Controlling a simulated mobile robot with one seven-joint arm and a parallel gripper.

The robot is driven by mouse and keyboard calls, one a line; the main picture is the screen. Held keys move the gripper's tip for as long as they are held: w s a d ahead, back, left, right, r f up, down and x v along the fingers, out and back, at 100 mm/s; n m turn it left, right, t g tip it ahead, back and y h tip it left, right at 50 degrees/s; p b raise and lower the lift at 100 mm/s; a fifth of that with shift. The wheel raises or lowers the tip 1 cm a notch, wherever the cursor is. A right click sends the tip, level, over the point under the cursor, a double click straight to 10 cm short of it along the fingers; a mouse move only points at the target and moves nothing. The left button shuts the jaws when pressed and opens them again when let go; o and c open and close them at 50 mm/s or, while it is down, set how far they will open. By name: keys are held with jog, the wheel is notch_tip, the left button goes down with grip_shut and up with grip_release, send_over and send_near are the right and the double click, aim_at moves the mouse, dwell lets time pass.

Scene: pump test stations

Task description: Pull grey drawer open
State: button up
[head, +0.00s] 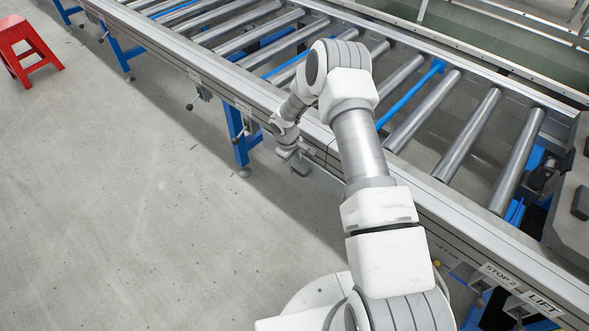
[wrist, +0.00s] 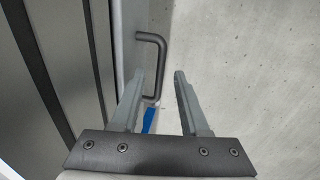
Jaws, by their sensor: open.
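In the wrist view a dark grey bar handle (wrist: 151,38) stands out from a narrow grey face (wrist: 126,30), which I take to be the drawer front. My gripper (wrist: 160,75) is open. Its two fingers point toward the handle, and part of the bar appears between them, nearer the left finger. I cannot tell whether either finger touches it. In the head view my gripper (head: 297,165) hangs low beside the conveyor's near side. The drawer and handle cannot be made out there, and I see no clear gap at the drawer.
The roller conveyor (head: 470,122) runs across the head view, with its metal side rail (head: 215,77) close to my arm. A blue leg (head: 240,130) stands left of my gripper. A red stool (head: 28,50) is far left.

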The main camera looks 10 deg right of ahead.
jog(key=shift+w+d+f, duration=0.15)
jog(key=shift+f, duration=0.8)
grip_shut()
dwell(0.8)
